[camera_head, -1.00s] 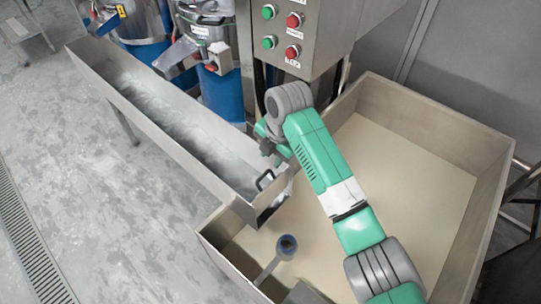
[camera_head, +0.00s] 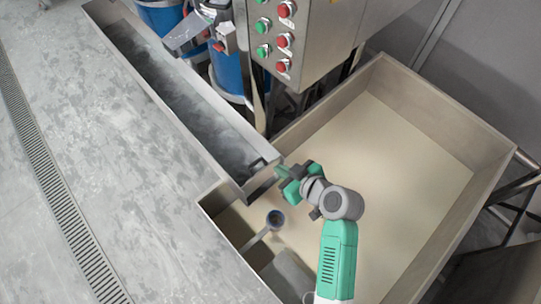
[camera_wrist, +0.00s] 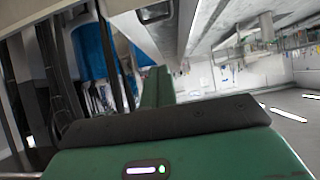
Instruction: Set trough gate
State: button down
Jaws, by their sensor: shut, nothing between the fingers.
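The long metal trough (camera_head: 160,88) slopes down to its lower end over the corner of the large bin. A small dark handle (camera_head: 257,163) shows at that end, on what looks like the trough gate; the gate plate itself is hard to make out. My gripper (camera_head: 281,172) is shut and empty, just right of the trough's lower end and close to the handle. I cannot tell whether it touches the gate. In the wrist view the green gripper (camera_wrist: 158,92) points at the underside of metalwork, and the gate cannot be made out there.
The large bin (camera_head: 440,107) holds a flat pale mass. A dark-cupped scoop (camera_head: 275,219) stands in its near left corner. The floor at left is clear.

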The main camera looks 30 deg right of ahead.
jog(key=b, duration=0.3)
send_over(261, 171)
notch_tip(261, 171, down, 6)
notch_tip(261, 171, down, 3)
jog(key=shift+b, duration=0.4)
jog(key=shift+w+f, duration=0.15)
jog(key=shift+f, duration=0.05)
notch_tip(261, 171, down, 3)
jog(key=b, duration=0.3)
jog(key=shift+f, duration=0.15)
